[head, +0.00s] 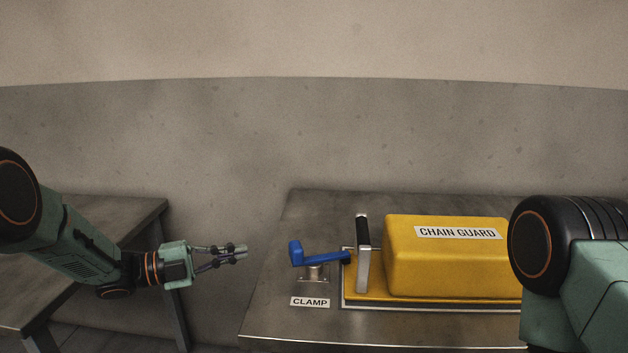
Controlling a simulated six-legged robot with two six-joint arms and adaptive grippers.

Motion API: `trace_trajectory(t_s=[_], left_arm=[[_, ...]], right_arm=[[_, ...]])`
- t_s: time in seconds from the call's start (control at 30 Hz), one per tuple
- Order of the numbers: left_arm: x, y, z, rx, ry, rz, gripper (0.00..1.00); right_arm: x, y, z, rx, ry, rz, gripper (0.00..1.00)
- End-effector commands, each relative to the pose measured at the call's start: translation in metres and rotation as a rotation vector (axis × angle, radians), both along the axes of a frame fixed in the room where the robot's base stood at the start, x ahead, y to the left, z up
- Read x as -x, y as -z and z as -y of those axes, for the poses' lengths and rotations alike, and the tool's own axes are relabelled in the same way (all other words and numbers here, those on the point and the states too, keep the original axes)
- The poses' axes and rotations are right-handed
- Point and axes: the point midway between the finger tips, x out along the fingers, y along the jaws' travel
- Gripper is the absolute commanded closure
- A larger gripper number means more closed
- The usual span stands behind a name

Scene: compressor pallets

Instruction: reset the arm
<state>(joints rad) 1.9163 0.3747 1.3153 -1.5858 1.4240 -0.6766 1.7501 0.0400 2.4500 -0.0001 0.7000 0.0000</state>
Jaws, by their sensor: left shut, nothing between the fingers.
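My left arm comes in from the left, and its gripper (240,252) points right with the fingers together and nothing between them. It is over the gap between two tables, left of the blue clamp handle (318,256) and apart from it. My right arm fills the right edge of the head view; its gripper is out of the picture.
The right metal table (275,290) bears a yellow chain guard (445,262) on a base plate, an upright lever with a black grip (362,250) and a CLAMP label (310,302). Another table (120,215) stands at left. A grey wall is behind.

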Motion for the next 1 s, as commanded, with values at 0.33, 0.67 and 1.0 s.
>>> trace_trajectory(t_s=[0.33,0.67,1.0], left_arm=[[0.018,0.123,-0.009,0.306,-0.596,-0.813,1.0],[0.181,0.253,-0.025,0.417,-1.21,-1.523,1.0],[0.381,0.279,-0.042,0.276,-1.75,-1.884,1.0]], right_arm=[[0.0,0.0,0.0,0.0,0.0,0.0,0.57],[0.0,0.0,0.0,0.0,0.0,0.0,0.57],[0.0,-0.001,0.0,0.0,0.0,0.0,0.57]])
